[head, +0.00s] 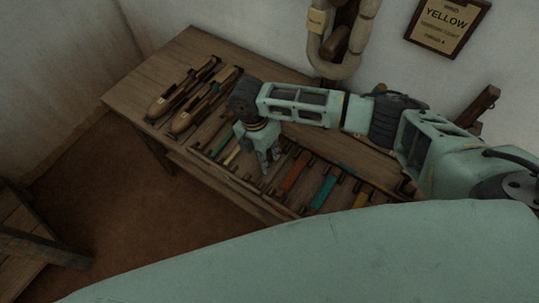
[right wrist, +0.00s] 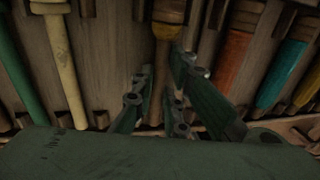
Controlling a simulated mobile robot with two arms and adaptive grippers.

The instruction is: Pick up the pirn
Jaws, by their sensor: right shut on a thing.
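My right gripper (head: 268,163) points down over a row of pirns on the wooden bench. In the right wrist view its fingers (right wrist: 160,98) are shut on a pirn with a brown-yellow top and a bare wooden shaft (right wrist: 165,58). In the head view the gripper hides this pirn. I cannot tell whether it is clear of its slot. My left gripper is not in view.
Green (right wrist: 18,75) and cream (right wrist: 62,60) pirns lie left of the gripper, orange (head: 295,171) and teal (head: 323,191) ones to its right. Two wooden shuttles (head: 172,98) (head: 197,110) lie on the bench (head: 126,92). A sign reading YELLOW (head: 446,22) hangs behind.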

